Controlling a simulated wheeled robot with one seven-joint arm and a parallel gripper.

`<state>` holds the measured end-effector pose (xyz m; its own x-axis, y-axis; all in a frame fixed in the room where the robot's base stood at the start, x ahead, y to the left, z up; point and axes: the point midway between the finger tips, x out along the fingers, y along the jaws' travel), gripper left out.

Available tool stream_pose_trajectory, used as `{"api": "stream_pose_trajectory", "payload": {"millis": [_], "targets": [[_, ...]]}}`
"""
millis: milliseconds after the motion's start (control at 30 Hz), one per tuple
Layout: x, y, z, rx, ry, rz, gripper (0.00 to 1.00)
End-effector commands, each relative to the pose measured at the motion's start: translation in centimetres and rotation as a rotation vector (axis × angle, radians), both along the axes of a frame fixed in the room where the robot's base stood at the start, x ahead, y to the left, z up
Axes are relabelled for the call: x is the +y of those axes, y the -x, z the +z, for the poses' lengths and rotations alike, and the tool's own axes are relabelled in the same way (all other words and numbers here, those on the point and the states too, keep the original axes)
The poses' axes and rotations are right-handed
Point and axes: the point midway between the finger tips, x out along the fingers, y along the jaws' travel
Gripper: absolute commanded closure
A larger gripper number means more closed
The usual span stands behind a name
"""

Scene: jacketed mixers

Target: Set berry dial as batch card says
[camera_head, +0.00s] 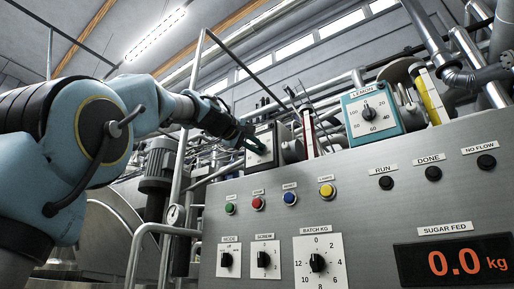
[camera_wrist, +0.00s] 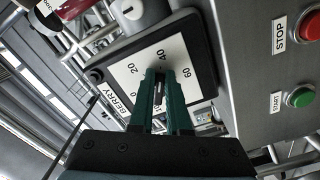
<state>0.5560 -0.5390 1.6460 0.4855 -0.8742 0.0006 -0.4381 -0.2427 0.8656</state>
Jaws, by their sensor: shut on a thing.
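The berry dial (camera_wrist: 175,78) is a white plate in a dark frame, marked BERRY with 0, 20, 40 and 60 around it. In the head view the berry dial (camera_head: 262,148) is on top of the grey panel, partly hidden by my gripper (camera_head: 250,140). In the wrist view my gripper (camera_wrist: 160,92) has its green fingers shut on the dial's knob at the plate's middle. The fingers hide most of the knob. The 40 lies just beyond the fingertips; the exact pointer setting cannot be read. I see no readable batch card.
A teal-framed dial (camera_head: 370,112), apparently labelled LEMON, stands to the right. The panel (camera_head: 370,215) below has coloured buttons, MODE (camera_head: 228,260), SCREW (camera_head: 263,260) and BATCH KG (camera_head: 318,262) knobs, and a sugar display (camera_head: 455,262) reading 0.0 kg. Pipes and a railing (camera_head: 150,235) crowd the left.

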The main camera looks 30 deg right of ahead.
Motion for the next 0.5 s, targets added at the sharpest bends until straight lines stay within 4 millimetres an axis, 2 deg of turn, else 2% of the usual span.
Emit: {"api": "stream_pose_trajectory", "payload": {"millis": [33,300,500], "targets": [[-0.08,0.01,-0.18,0.003,-0.003,-0.002,0.84],[-0.04,0.01,-0.09,0.002,-0.001,-0.001,0.55],[-0.01,0.02,-0.05,0.002,-0.001,0.0,0.55]]}}
